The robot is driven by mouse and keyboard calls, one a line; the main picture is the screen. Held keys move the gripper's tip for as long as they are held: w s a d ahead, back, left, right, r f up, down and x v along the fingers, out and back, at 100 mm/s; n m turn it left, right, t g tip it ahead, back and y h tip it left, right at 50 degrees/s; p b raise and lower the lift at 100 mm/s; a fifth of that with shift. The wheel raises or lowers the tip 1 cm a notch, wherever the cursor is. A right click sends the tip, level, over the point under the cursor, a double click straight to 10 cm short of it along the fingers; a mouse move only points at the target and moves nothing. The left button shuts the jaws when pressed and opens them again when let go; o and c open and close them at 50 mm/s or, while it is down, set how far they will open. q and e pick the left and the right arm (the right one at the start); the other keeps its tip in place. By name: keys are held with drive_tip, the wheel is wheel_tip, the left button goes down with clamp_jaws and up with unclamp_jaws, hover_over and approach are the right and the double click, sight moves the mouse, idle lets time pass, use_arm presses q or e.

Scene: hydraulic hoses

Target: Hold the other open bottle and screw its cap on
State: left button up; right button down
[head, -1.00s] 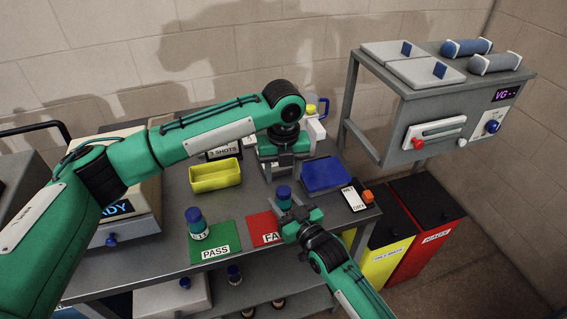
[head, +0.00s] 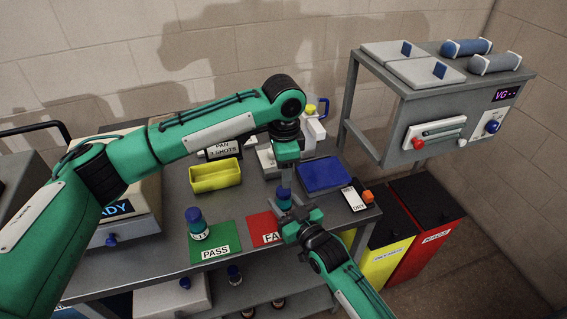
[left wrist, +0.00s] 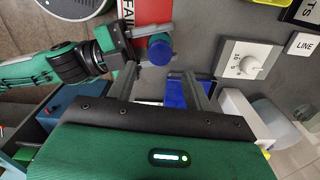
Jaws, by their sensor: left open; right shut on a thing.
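My right gripper (head: 293,210) is shut on a bottle near the red FAIL mat (head: 263,228). A blue cap (head: 283,194) tops this bottle; it also shows in the left wrist view (left wrist: 160,51). I cannot tell how tightly the cap sits, and the bottle's body is mostly hidden. My left gripper (head: 286,182) points down just above the cap. In the left wrist view its open fingers (left wrist: 160,76) are apart, with the cap beyond them and nothing between. Another blue-capped bottle (head: 197,224) stands upright at the left of the green PASS mat (head: 222,243).
A yellow tray (head: 215,178) and a blue tray (head: 325,175) lie on the bench behind. A white dial box (left wrist: 247,62) and a jug (head: 313,132) stand at the back. A switch box with an orange knob (head: 368,197) is at the right edge. Bins stand right of the bench.

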use_arm(q)
drive_tip(key=n, duration=0.6)
drive_tip(key=shift+r, duration=0.2)
drive_tip(key=n, duration=0.6)
drive_tip(key=shift+r, duration=0.15)
drive_tip(key=n, duration=0.6)
drive_tip(key=shift+r+n, duration=0.2)
drive_tip(key=shift+n, duration=0.2)
drive_tip(key=n, duration=0.5)
drive_tip(key=shift+r, duration=0.15)
drive_tip(key=shift+f, duration=4.05)
